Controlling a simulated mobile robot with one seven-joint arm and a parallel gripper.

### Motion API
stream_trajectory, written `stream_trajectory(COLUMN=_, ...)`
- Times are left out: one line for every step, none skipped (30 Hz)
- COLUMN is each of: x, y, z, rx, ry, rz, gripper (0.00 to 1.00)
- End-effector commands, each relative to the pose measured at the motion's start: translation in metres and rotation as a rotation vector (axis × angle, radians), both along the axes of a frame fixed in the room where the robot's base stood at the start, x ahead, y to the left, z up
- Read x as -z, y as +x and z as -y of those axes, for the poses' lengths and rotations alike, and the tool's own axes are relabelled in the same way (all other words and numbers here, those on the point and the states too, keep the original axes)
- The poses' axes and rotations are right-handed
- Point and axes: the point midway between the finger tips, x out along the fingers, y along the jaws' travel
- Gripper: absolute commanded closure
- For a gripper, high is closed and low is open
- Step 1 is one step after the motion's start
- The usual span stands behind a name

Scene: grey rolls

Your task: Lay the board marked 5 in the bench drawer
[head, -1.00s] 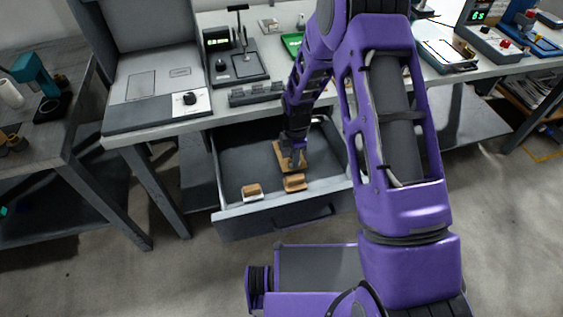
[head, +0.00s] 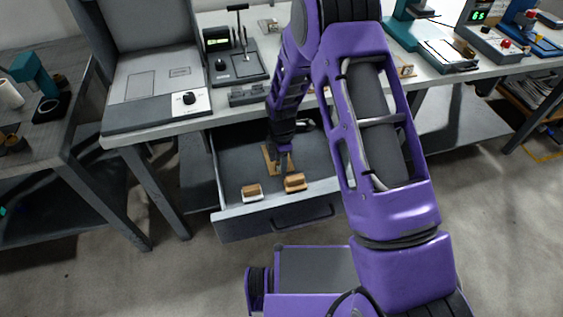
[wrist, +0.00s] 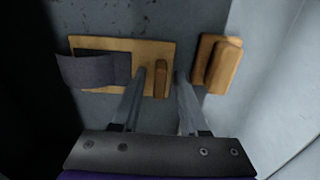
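A tan wooden board (wrist: 108,50) with a small upright wooden grip (wrist: 160,80) lies in the open bench drawer (head: 235,155); it also shows in the head view (head: 268,160). A dark grey strip (wrist: 95,68) covers part of it and sticks out past its left edge. No number can be read on it. My gripper (wrist: 161,82) is low in the drawer, its two fingers apart on either side of the grip, with visible gaps. In the head view my gripper (head: 282,165) partly hides the board.
Two small wooden blocks lie near the drawer front, one at left (head: 252,191) and one at right (head: 295,183); the right one seems to be the block beside the board in the wrist view (wrist: 218,65). The bench top (head: 160,125) overhangs the drawer's back. The drawer's left side is clear.

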Motion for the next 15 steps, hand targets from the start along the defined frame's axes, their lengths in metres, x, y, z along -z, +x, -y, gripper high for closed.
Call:
stream_trajectory(x=0.000, y=0.000, z=0.000, rx=0.000, ry=0.000, rz=0.000, gripper=0.54)
stream_trajectory(x=0.000, y=0.000, z=0.000, rx=0.000, ry=0.000, rz=0.000, gripper=0.54)
stream_trajectory(x=0.000, y=0.000, z=0.000, rx=0.000, ry=0.000, rz=0.000, gripper=0.54)
stream_trajectory(x=0.000, y=0.000, z=0.000, rx=0.000, ry=0.000, rz=0.000, gripper=0.54)
stream_trajectory(x=0.000, y=0.000, z=0.000, rx=0.000, ry=0.000, rz=0.000, gripper=0.54)
stream_trajectory(x=0.000, y=0.000, z=0.000, rx=0.000, ry=0.000, rz=0.000, gripper=0.54)
stream_trajectory(x=0.000, y=0.000, z=0.000, rx=0.000, ry=0.000, rz=0.000, gripper=0.54)
stream_trajectory(x=-0.001, y=0.000, z=0.000, rx=0.000, ry=0.000, rz=0.000, gripper=0.54)
stream_trajectory(x=-0.002, y=0.000, z=0.000, rx=0.000, ry=0.000, rz=0.000, gripper=0.54)
stream_trajectory(x=-0.003, y=0.000, z=0.000, rx=0.000, ry=0.000, rz=0.000, gripper=0.54)
stream_trajectory(x=-0.006, y=0.000, z=0.000, rx=0.000, ry=0.000, rz=0.000, gripper=0.54)
stream_trajectory(x=-0.009, y=0.001, z=0.000, rx=0.000, ry=0.000, rz=0.001, gripper=0.54)
stream_trajectory(x=-0.013, y=0.001, z=0.000, rx=0.000, ry=0.001, rz=0.002, gripper=0.54)
stream_trajectory(x=-0.018, y=0.001, z=0.000, rx=0.000, ry=0.001, rz=0.002, gripper=0.54)
stream_trajectory(x=-0.026, y=0.001, z=0.000, rx=0.000, ry=0.002, rz=0.004, gripper=0.54)
